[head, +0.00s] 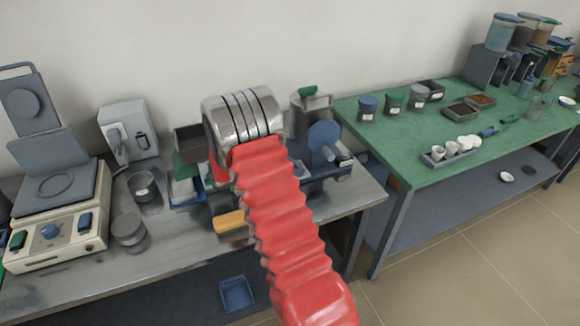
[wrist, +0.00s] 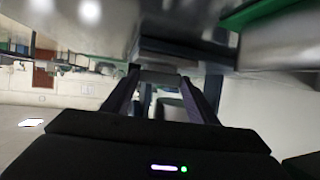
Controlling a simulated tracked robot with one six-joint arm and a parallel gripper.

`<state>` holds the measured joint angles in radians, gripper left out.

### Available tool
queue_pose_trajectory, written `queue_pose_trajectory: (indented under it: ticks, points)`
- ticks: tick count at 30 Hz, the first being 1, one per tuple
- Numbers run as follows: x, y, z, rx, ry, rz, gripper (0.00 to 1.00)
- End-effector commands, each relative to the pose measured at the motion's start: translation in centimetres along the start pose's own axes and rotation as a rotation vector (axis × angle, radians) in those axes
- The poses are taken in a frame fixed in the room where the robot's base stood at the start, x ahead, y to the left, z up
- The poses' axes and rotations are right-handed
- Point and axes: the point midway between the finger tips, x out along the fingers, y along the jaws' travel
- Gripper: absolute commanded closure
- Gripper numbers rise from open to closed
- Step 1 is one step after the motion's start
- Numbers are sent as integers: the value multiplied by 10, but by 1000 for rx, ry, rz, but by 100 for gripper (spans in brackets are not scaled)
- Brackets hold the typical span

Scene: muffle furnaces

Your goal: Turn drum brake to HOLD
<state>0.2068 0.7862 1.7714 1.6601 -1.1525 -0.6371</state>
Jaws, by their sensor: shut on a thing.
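In the head view my red arm and its silver wrist hide my gripper and what is right in front of it. In the wrist view the two dark fingers of my gripper (wrist: 164,78) reach forward and are shut on a small grey part (wrist: 162,76). The part is blurred, and I cannot tell its shape or which setting it stands at. A device with a blue disc (head: 324,138) stands at the right end of the grey bench, just right of my wrist. I cannot make out the drum brake or a HOLD mark for certain.
The grey bench (head: 70,285) holds a balance-like device (head: 55,225), a grey-white box unit (head: 129,130), metal cups and a yellow block (head: 229,222). A green-topped table (head: 420,165) with jars and trays stands at right. The floor in front is clear.

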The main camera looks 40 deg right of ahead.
Motion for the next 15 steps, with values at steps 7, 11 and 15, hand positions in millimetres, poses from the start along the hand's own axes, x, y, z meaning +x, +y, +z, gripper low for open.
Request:
queue_pose_trajectory:
  ticks: [7,11,15]
  points:
    - [2,1,-3,1,5,3,69]
    - [2,1,-3,1,4,3,41]
    - [1,0,-2,1,3,2,39]
